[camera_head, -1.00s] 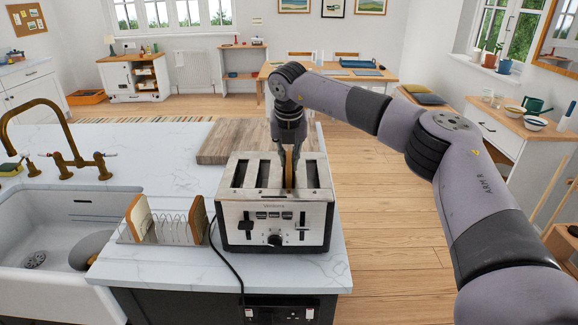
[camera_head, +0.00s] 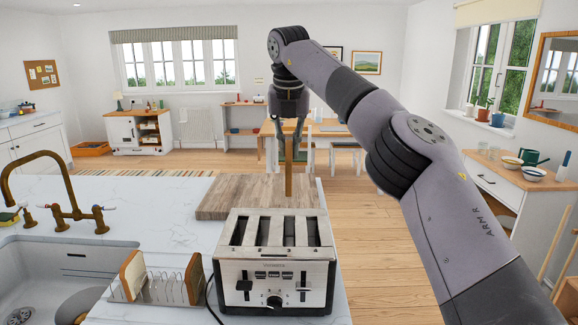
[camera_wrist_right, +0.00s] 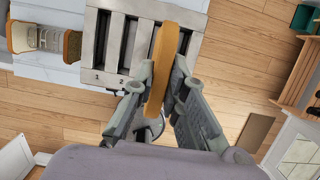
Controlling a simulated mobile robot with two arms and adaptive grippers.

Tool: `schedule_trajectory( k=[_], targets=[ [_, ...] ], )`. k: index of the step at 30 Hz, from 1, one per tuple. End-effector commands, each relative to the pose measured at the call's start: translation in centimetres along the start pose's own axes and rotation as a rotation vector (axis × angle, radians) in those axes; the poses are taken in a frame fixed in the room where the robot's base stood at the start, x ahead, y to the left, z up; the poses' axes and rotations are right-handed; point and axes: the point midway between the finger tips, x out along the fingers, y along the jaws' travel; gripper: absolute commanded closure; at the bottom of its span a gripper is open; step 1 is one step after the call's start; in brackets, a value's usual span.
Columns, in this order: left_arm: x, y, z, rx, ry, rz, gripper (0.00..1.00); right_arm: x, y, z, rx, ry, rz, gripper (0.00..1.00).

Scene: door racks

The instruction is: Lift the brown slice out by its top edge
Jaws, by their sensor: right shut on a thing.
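The brown slice (camera_head: 288,178) hangs upright and edge-on above the toaster, clear of its slots. My right gripper (camera_head: 289,138) is shut on its top edge. In the right wrist view the slice (camera_wrist_right: 164,60) stands between the two fingers of the right gripper (camera_wrist_right: 158,88). The silver four-slot toaster (camera_head: 256,270) stands on the white counter; its slots look dark and empty in the head view. The toaster (camera_wrist_right: 98,77) also shows under the slice in the right wrist view. My left gripper is not in view.
A wire toast rack (camera_head: 160,288) with a slice at each end stands left of the toaster. A wooden board (camera_head: 225,205) lies behind the toaster. A sink with a brass tap (camera_head: 62,190) is at the left. Open floor lies right of the counter.

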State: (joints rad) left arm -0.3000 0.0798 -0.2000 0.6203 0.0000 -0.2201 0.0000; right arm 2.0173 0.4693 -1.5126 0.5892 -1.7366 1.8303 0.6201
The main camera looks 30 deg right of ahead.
Motion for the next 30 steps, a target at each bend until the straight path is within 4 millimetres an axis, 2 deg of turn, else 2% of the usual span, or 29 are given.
schedule_trajectory(
  k=[9, 30],
  targets=[
    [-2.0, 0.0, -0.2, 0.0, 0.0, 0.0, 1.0, -2.8, 0.0, 0.8, 0.0, 0.0, 0.0, 1.0],
    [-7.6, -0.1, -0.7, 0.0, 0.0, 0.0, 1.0, -7.7, 0.0, 2.1, 0.0, 0.0, 0.0, 1.0]
  ],
)
